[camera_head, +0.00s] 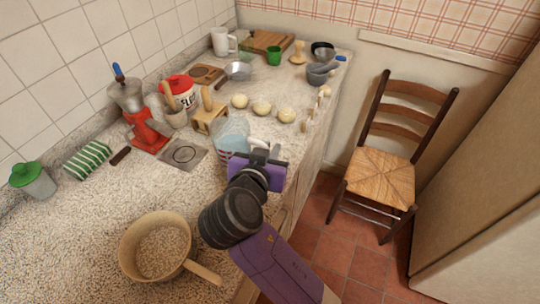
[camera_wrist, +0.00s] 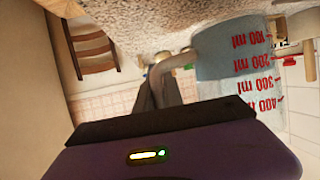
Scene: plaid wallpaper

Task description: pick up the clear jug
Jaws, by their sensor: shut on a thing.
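The clear jug (camera_head: 233,132) has a bluish tint and stands upright on or just above the speckled counter; I cannot tell whether its base touches. In the wrist view the jug (camera_wrist: 235,55) appears upside down, with red ml marks on its side and a pale handle (camera_wrist: 172,66). My gripper (camera_head: 262,156) is at the jug's near right side. In the wrist view its dark fingers (camera_wrist: 160,92) are closed at the handle. The exact contact is partly hidden by the fingers and my wrist.
Several round dough-like balls (camera_head: 262,108) lie behind the jug. A wooden block (camera_head: 210,116) and a red coffee grinder (camera_head: 148,132) stand to its left. A beige pan (camera_head: 158,246) is in front. A chair (camera_head: 385,170) stands right of the counter's edge.

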